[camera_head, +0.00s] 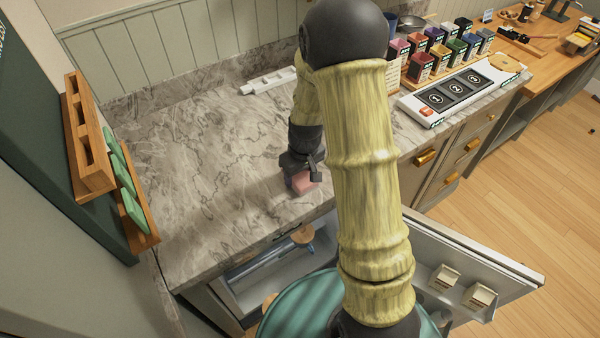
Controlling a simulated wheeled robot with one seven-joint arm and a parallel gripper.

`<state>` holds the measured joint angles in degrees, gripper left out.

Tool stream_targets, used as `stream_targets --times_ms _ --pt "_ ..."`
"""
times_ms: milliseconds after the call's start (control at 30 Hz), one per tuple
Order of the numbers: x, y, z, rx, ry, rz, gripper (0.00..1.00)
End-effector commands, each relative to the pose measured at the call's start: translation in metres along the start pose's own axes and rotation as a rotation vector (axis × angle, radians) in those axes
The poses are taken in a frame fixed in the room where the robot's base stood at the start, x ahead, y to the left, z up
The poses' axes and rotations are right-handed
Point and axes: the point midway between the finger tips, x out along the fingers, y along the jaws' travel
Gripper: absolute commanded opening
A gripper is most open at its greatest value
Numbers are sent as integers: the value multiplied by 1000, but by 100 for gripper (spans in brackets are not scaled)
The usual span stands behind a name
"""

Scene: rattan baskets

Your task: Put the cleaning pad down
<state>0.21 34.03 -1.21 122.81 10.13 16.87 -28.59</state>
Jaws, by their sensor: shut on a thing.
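The cleaning pad (304,184) is a small pinkish-red block close to the front edge of the marble counter (215,190). My gripper (303,172) is dark grey and points down at the pad from above. It is shut on the pad. The pad is at or just above the counter top; I cannot tell whether it touches. My yellow arm hides the counter to the right of the gripper.
A white rail-like piece (268,81) lies at the back. A numbered white panel (462,92) and several coloured boxes (420,67) stand at the right. A wooden rack (88,140) hangs at the left. Below, a cabinet door (480,265) stands open. The left counter is clear.

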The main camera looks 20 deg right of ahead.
Motion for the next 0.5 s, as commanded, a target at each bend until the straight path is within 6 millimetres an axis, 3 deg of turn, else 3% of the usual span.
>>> stream_targets --times_ms 33,100,133,500 --pt "1 0 0 0 0 0 64" --pt "0 0 0 0 0 0 78" --pt "0 0 0 0 0 0 80" --pt "-5 0 -1 -1 1 0 80"
